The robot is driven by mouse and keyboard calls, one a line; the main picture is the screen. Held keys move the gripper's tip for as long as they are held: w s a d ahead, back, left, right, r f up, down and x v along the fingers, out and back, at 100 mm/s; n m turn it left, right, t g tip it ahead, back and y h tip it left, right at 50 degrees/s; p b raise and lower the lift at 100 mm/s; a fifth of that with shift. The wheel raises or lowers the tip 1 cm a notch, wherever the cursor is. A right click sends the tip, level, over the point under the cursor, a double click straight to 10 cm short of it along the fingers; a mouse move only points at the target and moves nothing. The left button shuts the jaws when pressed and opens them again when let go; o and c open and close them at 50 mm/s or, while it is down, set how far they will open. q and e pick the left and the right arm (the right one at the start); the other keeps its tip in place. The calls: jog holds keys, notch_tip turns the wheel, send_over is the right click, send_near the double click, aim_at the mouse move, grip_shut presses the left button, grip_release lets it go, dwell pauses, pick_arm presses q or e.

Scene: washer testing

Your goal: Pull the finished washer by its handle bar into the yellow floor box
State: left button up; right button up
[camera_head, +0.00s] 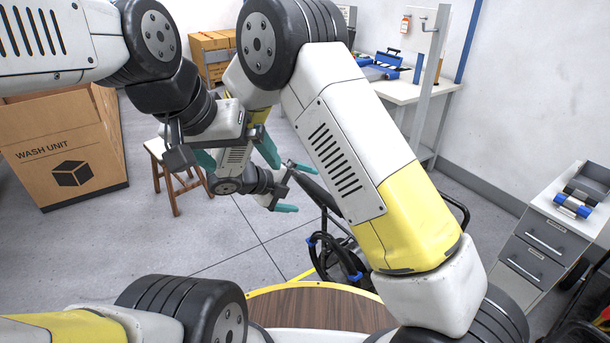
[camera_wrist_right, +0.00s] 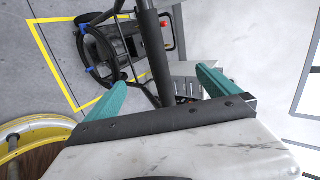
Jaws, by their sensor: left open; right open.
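The washer (camera_head: 337,258) is a dark machine with a black hose and blue clips, partly hidden behind my right arm. It also shows in the right wrist view (camera_wrist_right: 101,50). Its black handle bar (camera_head: 318,192) slants up toward my right gripper (camera_head: 294,188). In the wrist view the bar (camera_wrist_right: 152,45) passes between the teal fingers of the right gripper (camera_wrist_right: 165,90), which are open on either side. My left gripper (camera_head: 236,155) is open and empty, left of the right one. The yellow floor box (camera_wrist_right: 52,70) surrounds part of the washer; I cannot tell whether all of it is inside.
A cardboard box marked WASH UNIT (camera_head: 65,150) stands at left beside a wooden stool (camera_head: 172,185). A workbench (camera_head: 420,92) stands at back right. A grey drawer cabinet (camera_head: 540,240) is at right. Bare grey floor lies in the middle.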

aim_at(317, 193)
jog(key=x, duration=0.9)
jog(key=shift+w+d+f, duration=0.1)
jog(key=shift+d, duration=0.1)
grip_shut()
dwell(0.3)
dwell(1.1)
grip_release()
